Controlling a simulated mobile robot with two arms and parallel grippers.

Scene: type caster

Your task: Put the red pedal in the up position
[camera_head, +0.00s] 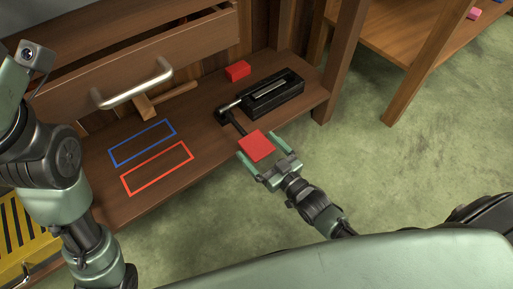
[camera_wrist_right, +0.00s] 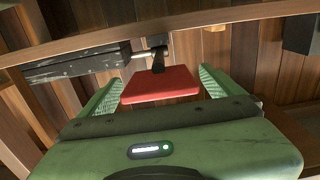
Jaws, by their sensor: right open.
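The red pedal (camera_head: 257,146) is a flat square plate at the front edge of the wooden shelf. A short dark lever joins it to the black mechanism (camera_head: 272,93) behind it. My right gripper (camera_head: 256,143) is open, with one green finger on each side of the pedal. In the right wrist view the pedal (camera_wrist_right: 160,85) lies between the fingers, with a small gap visible at the right finger. Contact at the left finger is unclear. The pedal's exact tilt is hard to judge. My left arm shows at the left, but its gripper is out of view.
A drawer with a metal handle (camera_head: 132,88) hangs above the shelf. A wooden mallet (camera_head: 165,99), a red block (camera_head: 237,71), a blue outline (camera_head: 142,142) and a red outline (camera_head: 157,168) are on the shelf. The green floor (camera_head: 400,160) at right is clear.

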